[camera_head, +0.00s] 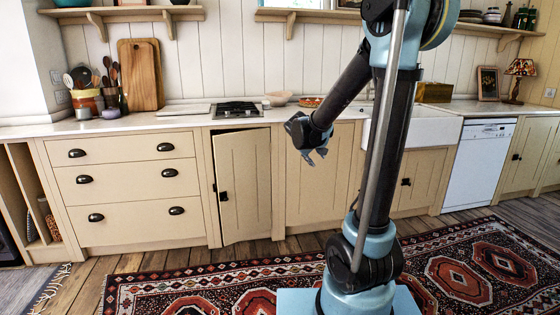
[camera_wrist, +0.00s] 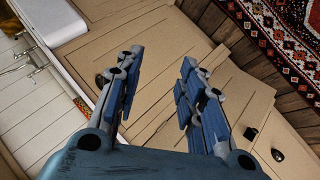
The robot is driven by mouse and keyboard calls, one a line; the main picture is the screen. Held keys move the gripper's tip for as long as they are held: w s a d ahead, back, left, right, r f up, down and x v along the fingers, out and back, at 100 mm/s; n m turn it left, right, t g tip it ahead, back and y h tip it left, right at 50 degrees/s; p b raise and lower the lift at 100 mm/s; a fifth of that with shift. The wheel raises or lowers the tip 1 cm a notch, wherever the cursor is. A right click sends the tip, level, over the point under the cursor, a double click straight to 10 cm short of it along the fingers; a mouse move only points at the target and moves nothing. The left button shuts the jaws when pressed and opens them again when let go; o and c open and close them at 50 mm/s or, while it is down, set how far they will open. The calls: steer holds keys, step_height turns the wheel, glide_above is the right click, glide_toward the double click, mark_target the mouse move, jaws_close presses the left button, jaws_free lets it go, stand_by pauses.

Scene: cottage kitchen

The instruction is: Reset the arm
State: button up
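My gripper (camera_head: 315,155) hangs in the air in front of the cabinets, left of my arm's column in the head view. In the wrist view my gripper (camera_wrist: 160,85) shows two blue-grey fingers spread apart with nothing between them. A cream cabinet door (camera_head: 243,187) below the hob stands slightly ajar, to the left of my gripper. It also shows in the wrist view (camera_wrist: 226,105), beyond the right finger.
The counter (camera_head: 185,121) holds a hob (camera_head: 238,109), a pink bowl (camera_head: 278,98) and a wooden board (camera_head: 141,75). A white sink (camera_head: 432,130) and dishwasher (camera_head: 480,165) are at the right. A patterned rug (camera_head: 460,278) covers much of the wooden floor.

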steer(key=s+d+f+m+g+y, duration=0.1)
steer(key=s+d+g, duration=0.15)
steer(key=s, duration=0.65)
steer(key=s+d+f+m+g, duration=0.15)
steer(key=s+d, duration=0.25)
steer(key=s, duration=0.5)
steer(key=s+a+f+m+g+y, duration=0.1)
steer(key=s+f, duration=0.2)
steer(key=s, duration=0.6)
steer(key=s+a+f+m+g+y, duration=0.1)
steer(key=s+f, duration=0.3)
steer(key=s, duration=0.6)
steer(key=shift+s+f+m+y, duration=0.15)
steer(key=shift+m+y, duration=0.3)
steer(key=shift+y, duration=0.25)
